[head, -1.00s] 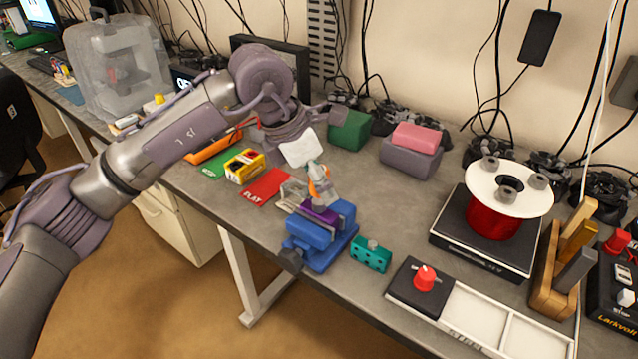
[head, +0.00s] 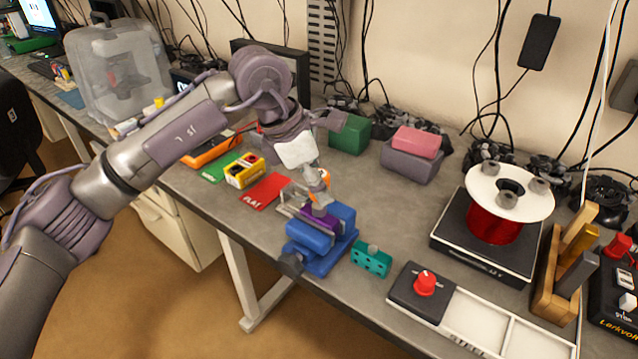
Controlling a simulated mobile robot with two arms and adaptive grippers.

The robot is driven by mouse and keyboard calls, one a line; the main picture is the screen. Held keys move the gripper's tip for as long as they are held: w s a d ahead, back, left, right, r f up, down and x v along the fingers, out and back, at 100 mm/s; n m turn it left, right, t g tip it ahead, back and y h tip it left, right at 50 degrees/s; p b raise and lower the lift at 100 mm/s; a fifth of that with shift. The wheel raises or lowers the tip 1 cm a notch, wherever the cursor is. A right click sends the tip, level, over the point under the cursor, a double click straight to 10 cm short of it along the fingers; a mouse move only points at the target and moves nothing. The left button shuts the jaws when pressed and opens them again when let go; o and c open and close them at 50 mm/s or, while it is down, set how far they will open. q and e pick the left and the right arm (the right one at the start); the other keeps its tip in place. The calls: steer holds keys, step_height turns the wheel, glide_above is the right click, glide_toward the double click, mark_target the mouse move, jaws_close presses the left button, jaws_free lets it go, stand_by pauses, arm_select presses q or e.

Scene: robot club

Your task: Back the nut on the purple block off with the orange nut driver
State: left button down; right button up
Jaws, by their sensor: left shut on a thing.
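The purple block (head: 318,219) sits clamped in the blue vise (head: 322,246) near the bench's front edge. My left gripper (head: 318,187) comes down from above and is shut on the orange nut driver (head: 325,183), of which only a little orange shows between the fingers. The driver's lower end is right over the purple block. The nut on the block is hidden by the gripper and driver, so I cannot tell whether the driver is seated on it. My right gripper is not in view.
A teal block (head: 371,260) with holes stands just right of the vise. Beyond it are a black box with a red knob (head: 425,284) and a white tray (head: 476,319). A red mat (head: 266,191) and a yellow box (head: 245,170) lie to the left.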

arm_select(q)
steer(key=n+t+b, duration=0.1)
steer(key=n+b, duration=0.1)
steer(key=n, duration=0.1)
steer(key=n+t+y+b, duration=0.1)
steer(key=n+b, duration=0.1)
steer(key=n, duration=0.1)
steer(key=shift+f, duration=0.1)
steer(key=n+y+b, duration=0.1)
steer(key=n, duration=0.1)
steer(key=n+t+b, duration=0.1)
steer(key=n+b, duration=0.1)
steer(key=n, duration=0.1)
steer(key=shift+y, duration=0.4)
steer(key=shift+n, duration=0.5)
steer(key=c, duration=0.7)
jaws_free()
